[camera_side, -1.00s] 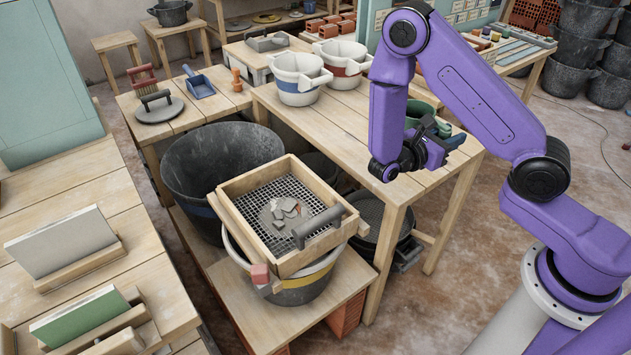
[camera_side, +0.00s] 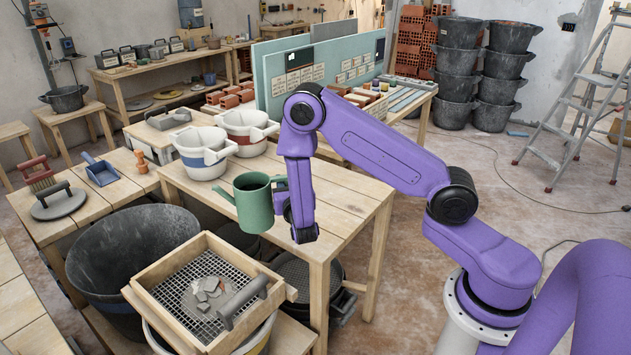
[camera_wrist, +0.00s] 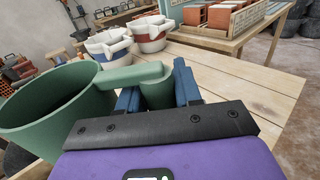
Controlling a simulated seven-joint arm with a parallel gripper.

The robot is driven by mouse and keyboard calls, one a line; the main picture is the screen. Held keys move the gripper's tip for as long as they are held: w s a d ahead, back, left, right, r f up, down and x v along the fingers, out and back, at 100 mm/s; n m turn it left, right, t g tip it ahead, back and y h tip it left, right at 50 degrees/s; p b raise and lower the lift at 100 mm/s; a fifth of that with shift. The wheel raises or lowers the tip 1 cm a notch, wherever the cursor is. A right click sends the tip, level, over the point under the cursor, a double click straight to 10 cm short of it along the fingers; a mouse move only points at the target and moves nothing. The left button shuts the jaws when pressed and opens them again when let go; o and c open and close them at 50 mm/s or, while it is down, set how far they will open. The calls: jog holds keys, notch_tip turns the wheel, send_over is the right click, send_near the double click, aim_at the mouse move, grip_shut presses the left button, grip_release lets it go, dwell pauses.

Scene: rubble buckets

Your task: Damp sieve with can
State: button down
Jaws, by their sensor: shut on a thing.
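The green watering can (camera_side: 254,202) is upright, held above the left edge of the wooden table, with its spout pointing left. My gripper (camera_wrist: 158,92) is shut on the can, its blue fingers on either side of a green part in the wrist view; in the side view my arm hides the fingers. The can's open top (camera_wrist: 45,95) shows at the left of the wrist view. The wooden-framed sieve (camera_side: 165,267) rests on a bucket, lower left of the can and apart from it. Grey rubble pieces (camera_side: 207,288) lie on its mesh.
A large black tub (camera_side: 95,265) stands beside the sieve. White buckets with a blue band (camera_side: 203,160) and a red band (camera_side: 246,140) stand at the back of the table. The table top (camera_side: 345,200) is clear at the right. A dark handled tool (camera_side: 240,300) lies across the sieve's right side.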

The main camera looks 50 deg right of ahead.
jog(key=w+a+n+t+y, duration=0.1)
jog(key=a+y, duration=0.1)
jog(key=w+a+n+t+y, duration=0.1)
jog(key=a+n+y, duration=0.1)
jog(key=w+a+n+t+y, duration=0.1)
jog(key=a+y, duration=0.1)
jog(key=shift+w+a+f+n+t+y, duration=0.2)
jog(key=shift+w+f+n+t+y, duration=0.1)
jog(key=shift+f+n+y, duration=0.1)
jog(key=shift+a+n+y, duration=0.3)
jog(key=shift+a, duration=0.15)
jog(key=shift+r+n, duration=0.15)
jog(key=shift+n, duration=0.7)
jog(key=shift+r+n, duration=0.15)
jog(key=shift+n, duration=0.7)
jog(key=shift+w+a+r+n, duration=0.1)
jog(key=shift+a+r+n, duration=0.15)
jog(key=shift+r+n, duration=0.35)
jog(key=shift+w+a+r+n, duration=0.1)
jog(key=shift+a+r+n, duration=0.15)
jog(key=shift+r, duration=0.6)
